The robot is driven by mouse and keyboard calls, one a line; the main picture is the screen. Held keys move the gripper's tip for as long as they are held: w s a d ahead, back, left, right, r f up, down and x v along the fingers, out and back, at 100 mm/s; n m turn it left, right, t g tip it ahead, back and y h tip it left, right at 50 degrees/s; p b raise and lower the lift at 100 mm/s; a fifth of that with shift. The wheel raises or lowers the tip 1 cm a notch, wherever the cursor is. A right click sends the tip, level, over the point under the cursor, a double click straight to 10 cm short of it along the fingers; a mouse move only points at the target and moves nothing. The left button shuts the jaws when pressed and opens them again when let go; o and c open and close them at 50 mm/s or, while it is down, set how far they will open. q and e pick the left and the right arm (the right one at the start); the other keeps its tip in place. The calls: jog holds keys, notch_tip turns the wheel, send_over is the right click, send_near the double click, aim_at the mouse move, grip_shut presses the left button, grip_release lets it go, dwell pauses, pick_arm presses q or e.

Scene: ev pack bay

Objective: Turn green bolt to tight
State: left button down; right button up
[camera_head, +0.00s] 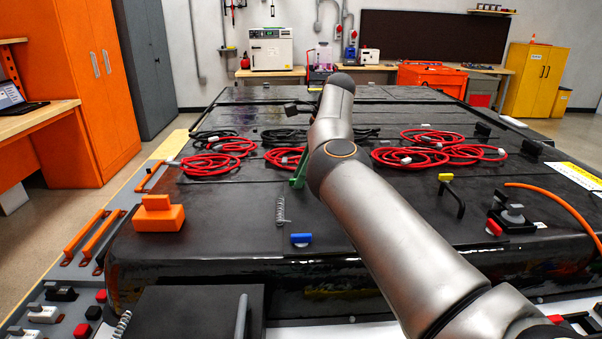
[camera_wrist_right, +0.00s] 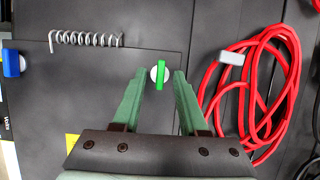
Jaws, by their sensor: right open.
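The green bolt (camera_wrist_right: 160,74), a green bar-shaped head on a pale round base, stands on the dark pack cover in the right wrist view. My right gripper (camera_wrist_right: 159,88) is open, with one green finger on each side of the bolt head. Gaps show between the head and both fingers in this view; I cannot tell the height of the tips above the cover. In the head view the right gripper (camera_head: 298,176) shows only partly behind my arm, and I cannot make out the green bolt there. My left gripper is not in view.
A coiled spring (camera_head: 282,211) and a blue-headed bolt (camera_head: 301,239) lie near the pack's front. Red cable coils (camera_wrist_right: 262,90) lie right of the gripper. A yellow-headed part (camera_head: 446,178), a black connector (camera_head: 511,212) and an orange block (camera_head: 157,215) stand on the pack.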

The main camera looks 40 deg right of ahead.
grip_shut()
dwell(0.6)
